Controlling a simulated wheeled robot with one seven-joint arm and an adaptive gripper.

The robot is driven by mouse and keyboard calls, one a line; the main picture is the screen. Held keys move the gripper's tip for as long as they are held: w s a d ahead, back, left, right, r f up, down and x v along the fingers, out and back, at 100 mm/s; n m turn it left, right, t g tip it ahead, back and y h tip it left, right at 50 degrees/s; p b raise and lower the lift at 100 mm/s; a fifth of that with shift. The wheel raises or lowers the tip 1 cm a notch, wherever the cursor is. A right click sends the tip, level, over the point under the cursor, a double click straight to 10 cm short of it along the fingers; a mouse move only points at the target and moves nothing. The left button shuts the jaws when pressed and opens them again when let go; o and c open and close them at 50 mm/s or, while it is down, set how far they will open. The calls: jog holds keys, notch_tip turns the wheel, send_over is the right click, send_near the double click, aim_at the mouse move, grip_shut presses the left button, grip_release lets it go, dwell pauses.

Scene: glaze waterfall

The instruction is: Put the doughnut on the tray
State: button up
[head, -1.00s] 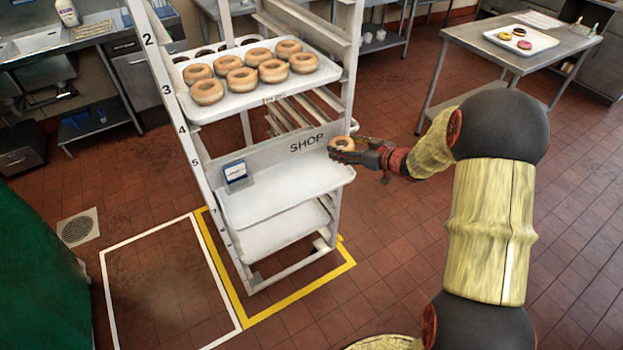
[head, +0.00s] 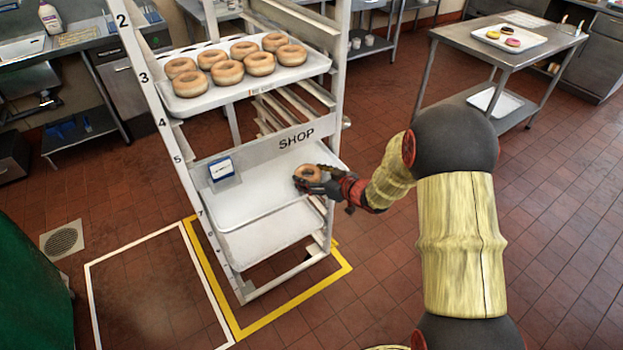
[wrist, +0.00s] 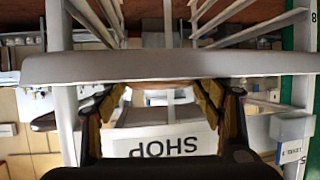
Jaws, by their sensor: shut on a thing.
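A golden-brown doughnut (head: 310,168) is held in my gripper (head: 303,181) over the right part of the white tray (head: 262,198) below the SHOP sign. I cannot tell whether the doughnut touches the tray. My gripper is shut on the doughnut, reaching in from the right. In the wrist view the two fingers (wrist: 165,100) flank a thin tan strip of the doughnut (wrist: 165,84); a pale grey bar hides most of it.
The white rack (head: 140,75) holds an upper tray (head: 210,103) with several doughnuts. A small blue-and-white card holder (head: 222,170) stands at the lower tray's back left. A steel table (head: 490,55) at the back right bears a tray of coloured doughnuts (head: 511,43).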

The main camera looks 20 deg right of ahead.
jog(key=shift+r, duration=0.2)
jog(key=shift+f, duration=0.1)
jog(key=shift+f, duration=0.2)
jog(key=o, duration=1.1)
jog(key=shift+f, duration=0.1)
jog(key=shift+o, duration=0.2)
